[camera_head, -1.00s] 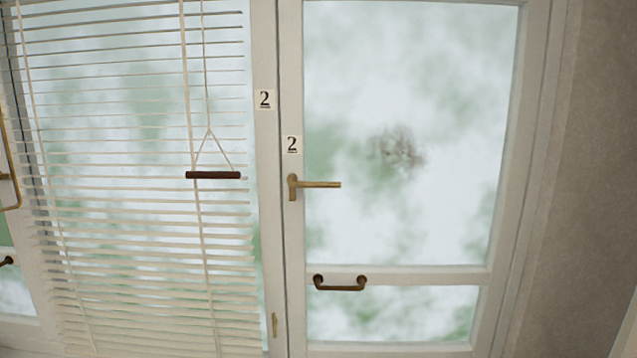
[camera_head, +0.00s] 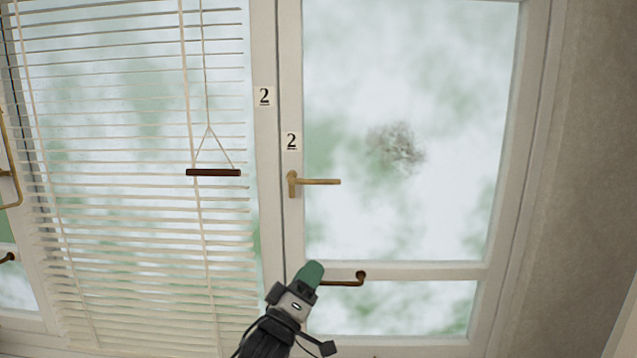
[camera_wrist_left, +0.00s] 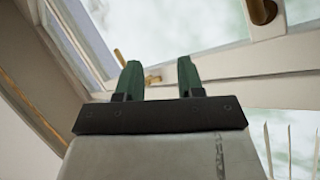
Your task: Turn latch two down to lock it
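Latch two, a brass lever (camera_head: 316,182), sits on the white door frame below a label "2" (camera_head: 291,141). Its arm points right, about level. My left gripper (camera_head: 310,272) has green fingertips and rises from the bottom of the head view. It is below the latch and apart from it. In the left wrist view the two green fingers (camera_wrist_left: 159,76) stand apart with nothing held between them. Brass pieces show beyond the fingers in that view; I cannot tell which one is the latch. My right gripper is not in view.
A dark brass pull handle (camera_head: 345,280) is on the door's crossbar, its left end hidden by my left gripper. Blinds (camera_head: 120,215) with a wooden cord bar (camera_head: 213,172) hang to the left. A grey wall (camera_head: 595,150) is at the right. The space before the latch is clear.

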